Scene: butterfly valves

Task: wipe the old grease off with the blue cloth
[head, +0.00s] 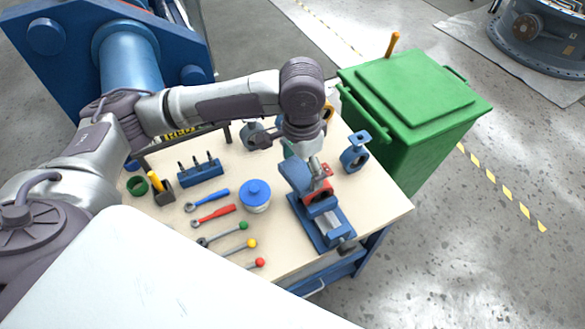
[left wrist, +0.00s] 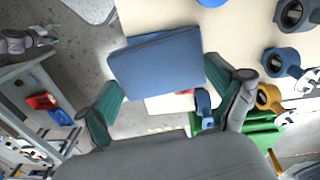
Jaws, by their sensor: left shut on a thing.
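The blue cloth (left wrist: 157,66) is a flat folded pad in the left wrist view, between the fingers of my left gripper (left wrist: 170,100). My left gripper (head: 318,172) shows in the head view above the blue vise (head: 333,225), with its fingers closed on the cloth (head: 295,174). A red part (head: 318,193) sits in the vise just under the gripper, partly hidden by it. I cannot tell whether the cloth touches the red part. No grease can be made out. My right gripper is not in view.
The bench (head: 300,258) holds a blue-lidded tub (head: 255,194), a blue wrench (head: 207,200), a red wrench (head: 214,215), several knobbed levers and a blue rack (head: 200,174). A blue valve (head: 355,157) stands right of the vise. A green bin (head: 420,90) adjoins the bench.

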